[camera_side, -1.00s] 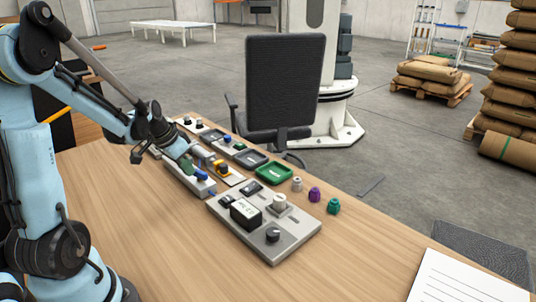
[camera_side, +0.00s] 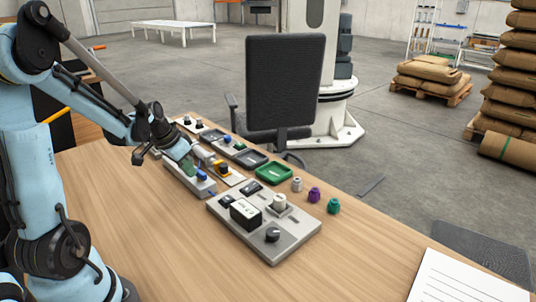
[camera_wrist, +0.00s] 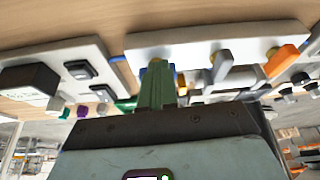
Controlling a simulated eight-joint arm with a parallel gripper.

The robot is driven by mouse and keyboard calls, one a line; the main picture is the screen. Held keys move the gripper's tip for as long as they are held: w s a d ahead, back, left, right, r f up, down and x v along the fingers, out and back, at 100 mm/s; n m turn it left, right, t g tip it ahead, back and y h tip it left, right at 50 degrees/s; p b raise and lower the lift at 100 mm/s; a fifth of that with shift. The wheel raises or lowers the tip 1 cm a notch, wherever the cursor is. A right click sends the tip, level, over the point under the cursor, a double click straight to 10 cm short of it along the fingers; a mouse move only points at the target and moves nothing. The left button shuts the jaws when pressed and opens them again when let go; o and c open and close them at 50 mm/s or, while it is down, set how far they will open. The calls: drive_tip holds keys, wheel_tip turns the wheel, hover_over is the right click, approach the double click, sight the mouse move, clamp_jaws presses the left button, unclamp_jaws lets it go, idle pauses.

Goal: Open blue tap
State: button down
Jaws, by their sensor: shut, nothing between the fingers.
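The blue tap (camera_side: 201,175) is on a light grey panel (camera_side: 184,184) on the table, left of centre in the side view. My gripper (camera_side: 188,164) has green fingers and reaches down over this panel, right beside the blue tap. In the wrist view, my gripper (camera_wrist: 156,82) is shut with its fingers together and nothing between them. The blue tap (camera_wrist: 143,73) shows there only as small blue edges behind the fingers, mostly hidden. I cannot tell whether the fingers touch it, or how its handle is turned.
A grey panel with a meter box (camera_side: 244,213) and a black knob (camera_side: 272,235) lies nearer. A green tray (camera_side: 274,173) and several small knobs lie beyond. The wooden table's front is clear.

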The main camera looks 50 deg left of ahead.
drive_tip(key=s, duration=0.3)
drive_tip(key=shift+s+a+r, duration=0.1)
drive_tip(key=shift+s, duration=0.3)
drive_tip(key=v, duration=0.9)
drive_tip(key=shift+r, duration=0.45)
